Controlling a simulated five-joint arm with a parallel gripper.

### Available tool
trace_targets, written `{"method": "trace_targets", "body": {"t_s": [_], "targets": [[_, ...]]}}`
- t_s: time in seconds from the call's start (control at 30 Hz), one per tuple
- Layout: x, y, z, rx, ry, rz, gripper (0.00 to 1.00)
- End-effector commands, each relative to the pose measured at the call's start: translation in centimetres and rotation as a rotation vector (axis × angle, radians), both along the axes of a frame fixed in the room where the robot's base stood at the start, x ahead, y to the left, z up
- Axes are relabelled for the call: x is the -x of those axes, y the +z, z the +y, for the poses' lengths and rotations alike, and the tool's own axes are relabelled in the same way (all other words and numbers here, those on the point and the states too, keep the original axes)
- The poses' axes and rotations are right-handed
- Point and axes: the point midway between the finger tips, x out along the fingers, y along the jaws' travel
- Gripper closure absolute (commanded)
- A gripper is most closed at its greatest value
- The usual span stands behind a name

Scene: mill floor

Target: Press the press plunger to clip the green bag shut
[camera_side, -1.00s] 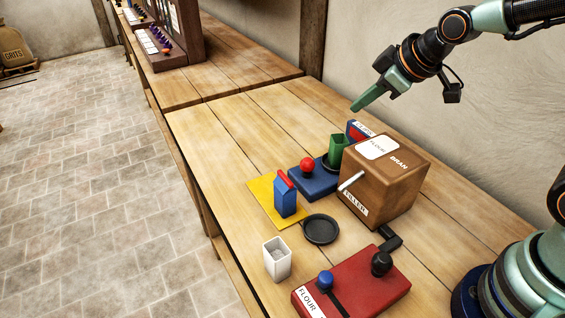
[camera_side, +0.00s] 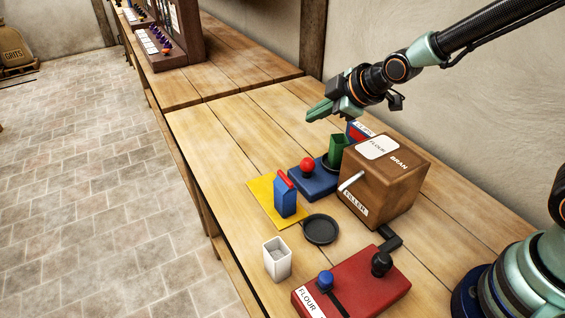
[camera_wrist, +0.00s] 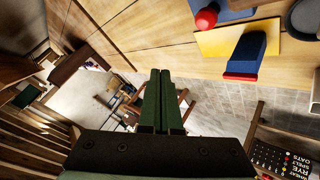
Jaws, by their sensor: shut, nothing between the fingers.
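The green bag (camera_side: 338,147) stands upright in a dark round holder on the blue press (camera_side: 314,184), at the back by the wooden box. The press plunger has a red knob (camera_side: 306,165) on the front part of the blue base; it also shows in the wrist view (camera_wrist: 207,18). My gripper (camera_side: 318,112) is shut and empty. It is in the air above and behind the press, apart from the plunger and the bag. In the wrist view its two green fingers (camera_wrist: 163,98) lie together. The green bag is not visible in the wrist view.
A blue bag with a red top (camera_side: 285,196) stands on a yellow mat (camera_side: 263,204). Nearby are a black dish (camera_side: 321,229), a white cup (camera_side: 277,260), the brown box with a lever (camera_side: 400,170) and a red flour unit (camera_side: 372,282).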

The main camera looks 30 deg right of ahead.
Motion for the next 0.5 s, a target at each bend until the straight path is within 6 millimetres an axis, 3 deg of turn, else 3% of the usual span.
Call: {"method": "trace_targets", "body": {"t_s": [0.5], "targets": [[0.1, -6.0, 0.0, 0.001, -0.001, 0.007, 1.0]]}}
